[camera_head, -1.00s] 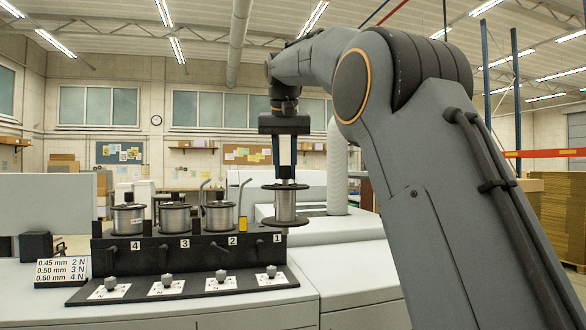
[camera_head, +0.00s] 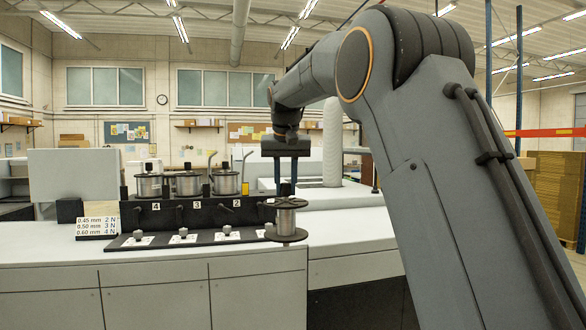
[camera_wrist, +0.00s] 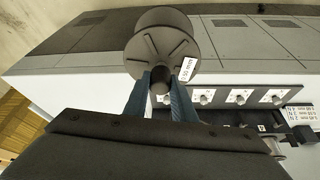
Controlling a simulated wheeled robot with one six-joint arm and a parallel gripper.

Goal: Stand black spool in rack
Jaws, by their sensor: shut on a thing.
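The held spool (camera_head: 286,219) has black flanges and silver wire, and hangs roughly upright at the right end of the rack (camera_head: 190,217). It covers the place for number 1. In the wrist view its black flange (camera_wrist: 170,32) faces the camera and bears a white label partly reading "50 mm". My gripper (camera_head: 286,187) is shut on its black hub; the fingertips also show in the wrist view (camera_wrist: 160,82). The black rack shows numbers 4, 3 and 2, each with a similar spool standing behind it. I cannot tell whether the held spool touches the rack.
A sign (camera_head: 97,227) listing wire sizes stands left of the rack. Small knobs on white plates (camera_head: 182,239) line the rack's front base. The pale machine top (camera_head: 345,225) is clear to the right. A thick white hose (camera_head: 333,150) rises behind my gripper.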

